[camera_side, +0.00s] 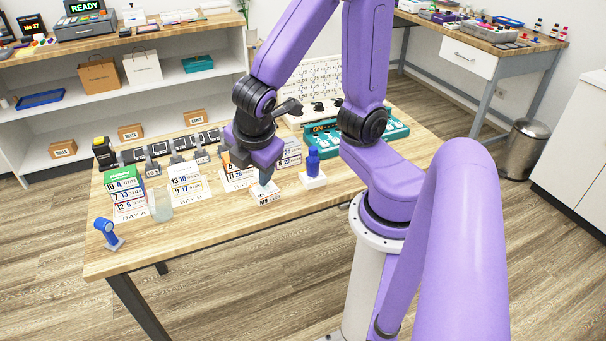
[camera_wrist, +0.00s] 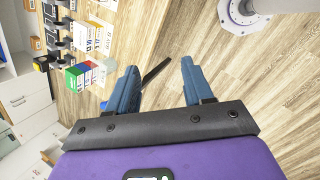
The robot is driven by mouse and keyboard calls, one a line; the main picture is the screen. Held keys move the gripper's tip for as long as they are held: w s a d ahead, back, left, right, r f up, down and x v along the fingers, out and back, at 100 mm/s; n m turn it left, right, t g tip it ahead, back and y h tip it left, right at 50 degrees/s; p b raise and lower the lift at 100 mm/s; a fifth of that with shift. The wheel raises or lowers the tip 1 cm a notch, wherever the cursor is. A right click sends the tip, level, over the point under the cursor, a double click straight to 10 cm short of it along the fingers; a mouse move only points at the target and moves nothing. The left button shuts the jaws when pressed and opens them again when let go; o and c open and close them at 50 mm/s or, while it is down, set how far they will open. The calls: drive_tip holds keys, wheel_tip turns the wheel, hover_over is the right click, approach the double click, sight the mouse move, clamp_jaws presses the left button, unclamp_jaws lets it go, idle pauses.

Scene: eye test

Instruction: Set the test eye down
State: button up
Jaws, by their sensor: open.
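A small blue piece with a round head on a light foot, which looks like the test eye (camera_side: 104,228), stands at the table's front left corner. In the wrist view a small patch of blue (camera_wrist: 103,105) shows just left of the left finger; I cannot tell for sure that it is the same piece. My gripper (camera_side: 264,178) is over the middle of the table, well to the right of the blue piece, near a small white labelled block (camera_side: 264,193). In the wrist view my gripper (camera_wrist: 158,82) has its fingers wide apart, with only floor and a dark bar showing between them.
A clear glass (camera_side: 161,205) and day-labelled card stacks (camera_side: 187,185) stand left of my gripper. A dark blue bottle (camera_side: 313,163) on a white base stands right of it. A teal tray (camera_side: 395,127) lies behind. The front strip of the wooden table (camera_side: 200,237) is bare.

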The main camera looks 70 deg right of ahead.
drive_tip(key=s+a+r+m+g+y, duration=0.1)
drive_tip(key=s+m+g+y, duration=0.1)
drive_tip(key=s, duration=0.8)
drive_tip(key=shift+s+r+m+g+y, duration=0.3)
drive_tip(key=shift+g+y, duration=0.1)
drive_tip(key=shift+y, duration=0.5)
